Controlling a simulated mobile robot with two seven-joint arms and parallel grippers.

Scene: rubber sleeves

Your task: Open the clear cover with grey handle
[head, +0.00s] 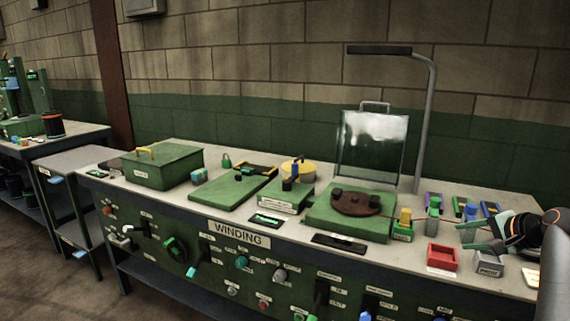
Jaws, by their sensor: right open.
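The clear cover (372,143) stands upright behind a green base plate (345,222) that carries a dark brown disc. Its grey handle (375,104) is at the top edge, and no gripper touches it. My right gripper (466,236) is at the right end of the bench, low and well apart from the cover, with its fingers spread and pointing left. I see nothing between its fingers. My left gripper is out of view.
A grey lamp post (427,125) rises just right of the cover. A red bin (441,257) and a grey bin (488,264) sit near my right gripper. A green box with a yellow handle (162,166) stands at the bench's left. Small coloured parts crowd the right end.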

